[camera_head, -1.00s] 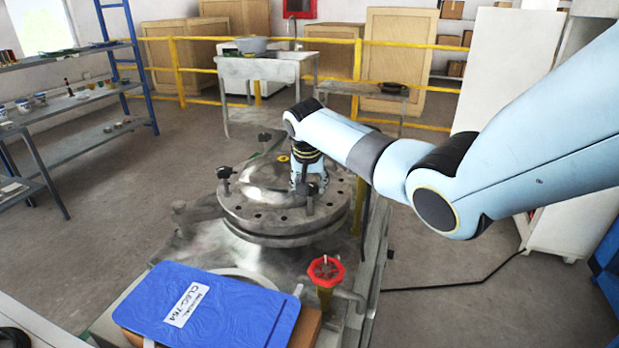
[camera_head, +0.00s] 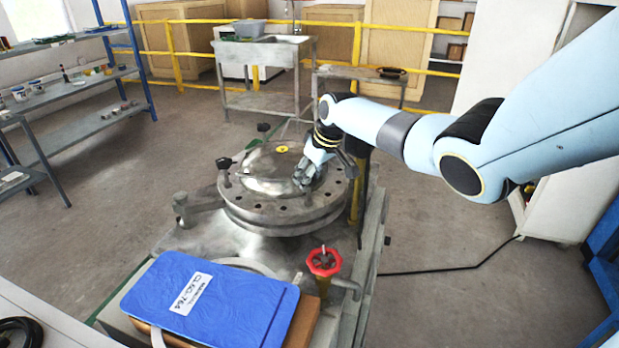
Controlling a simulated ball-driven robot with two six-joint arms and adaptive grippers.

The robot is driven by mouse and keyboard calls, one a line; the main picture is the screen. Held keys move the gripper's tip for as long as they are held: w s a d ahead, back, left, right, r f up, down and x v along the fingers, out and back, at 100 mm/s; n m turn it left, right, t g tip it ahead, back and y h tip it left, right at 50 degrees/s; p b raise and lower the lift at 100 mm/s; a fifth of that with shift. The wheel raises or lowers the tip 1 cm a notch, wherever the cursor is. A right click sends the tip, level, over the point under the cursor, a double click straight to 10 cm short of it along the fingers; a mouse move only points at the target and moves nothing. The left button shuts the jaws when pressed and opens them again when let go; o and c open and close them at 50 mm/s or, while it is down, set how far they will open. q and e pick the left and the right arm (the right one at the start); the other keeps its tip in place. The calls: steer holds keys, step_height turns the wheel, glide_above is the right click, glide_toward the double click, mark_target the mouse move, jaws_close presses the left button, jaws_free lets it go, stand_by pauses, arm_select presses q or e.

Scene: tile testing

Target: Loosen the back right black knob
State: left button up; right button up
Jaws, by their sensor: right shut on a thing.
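A round metal lid (camera_head: 262,176) on a bolted flange (camera_head: 265,219) carries black knobs on upright posts. One black knob (camera_head: 224,163) stands at the left and another (camera_head: 263,128) at the back left. A dark knob-like part (camera_head: 357,147) shows at the back right, beside my wrist. My right gripper (camera_head: 308,178) reaches down over the right side of the lid. It is shut on a black knob there, mostly hidden by the fingers and wrist, so I cannot tell clearly which post it sits on. My left gripper is out of view.
A red handwheel (camera_head: 324,262) stands in front of the flange. A blue labelled manual (camera_head: 215,300) lies at the front left. A yellow railing (camera_head: 180,55), a sink table (camera_head: 262,50) and crates are behind. Shelves (camera_head: 90,90) stand at the left. The floor right of the vessel is mostly clear.

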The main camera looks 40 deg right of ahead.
steer(key=shift+n+y+b, duration=0.4)
steer(key=shift+n+b, duration=0.05)
steer(key=shift+n, duration=0.55)
steer(key=o, duration=1.2)
steer(key=shift+r, duration=0.1)
steer(key=v, duration=1.1)
steer(key=shift+s+d+r, duration=0.1)
steer(key=shift+r, duration=0.3)
